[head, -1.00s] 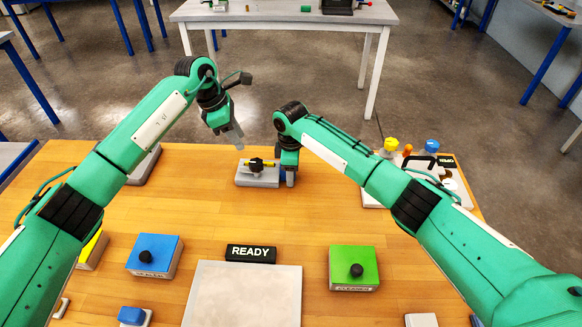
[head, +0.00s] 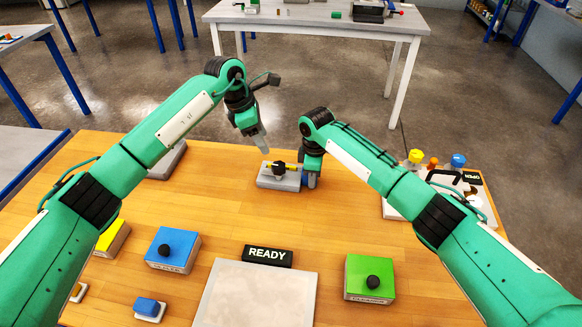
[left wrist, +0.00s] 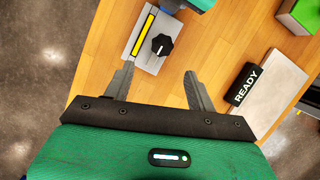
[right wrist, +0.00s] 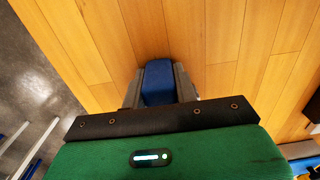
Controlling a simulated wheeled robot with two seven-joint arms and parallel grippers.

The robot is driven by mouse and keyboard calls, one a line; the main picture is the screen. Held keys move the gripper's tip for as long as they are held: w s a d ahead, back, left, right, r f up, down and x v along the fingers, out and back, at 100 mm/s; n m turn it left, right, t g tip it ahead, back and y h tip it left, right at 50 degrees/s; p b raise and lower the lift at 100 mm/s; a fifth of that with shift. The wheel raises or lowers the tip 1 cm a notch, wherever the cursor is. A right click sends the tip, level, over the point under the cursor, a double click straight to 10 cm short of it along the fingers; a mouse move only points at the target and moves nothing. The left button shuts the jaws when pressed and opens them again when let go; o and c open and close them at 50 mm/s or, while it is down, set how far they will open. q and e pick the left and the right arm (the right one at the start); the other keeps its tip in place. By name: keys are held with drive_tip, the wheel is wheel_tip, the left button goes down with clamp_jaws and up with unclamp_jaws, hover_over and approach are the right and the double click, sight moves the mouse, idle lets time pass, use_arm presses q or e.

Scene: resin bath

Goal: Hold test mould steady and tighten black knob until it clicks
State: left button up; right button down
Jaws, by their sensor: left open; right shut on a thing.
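The test mould (head: 268,181) is a grey block near the far edge of the table, with a black knob (head: 279,168) and a yellow strip on top. In the left wrist view the black knob (left wrist: 161,44) has a white pointer mark, and the yellow strip lies beside it. My left gripper (head: 262,148) is open and empty, above and behind the mould, its fingers pointing down toward the knob without touching it. My right gripper (head: 310,182) is at the mould's right end, shut on a blue part (right wrist: 158,84) that shows between its fingers in the right wrist view.
A READY sign (head: 267,256) stands behind a grey plate (head: 255,297). Blue (head: 172,247) and green (head: 369,276) boxes with black knobs stand on either side. A panel with coloured knobs (head: 415,157) stands at the right. The table between mould and sign is clear.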

sight(278, 165)
use_arm(q)
drive_tip(key=d+f+n, duration=0.1)
drive_tip(key=f, duration=0.2)
drive_tip(key=d+f+n+t, duration=0.1)
drive_tip(key=f+n, duration=0.1)
drive_tip(key=f, duration=0.1)
drive_tip(key=d+f+n+t, duration=0.1)
drive_tip(key=f+n, duration=0.1)
drive_tip(key=f, duration=0.1)
drive_tip(key=shift+s+d+f, duration=0.15)
drive_tip(key=shift+d+f, duration=0.2)
idle(0.3)
drive_tip(key=c, duration=1)
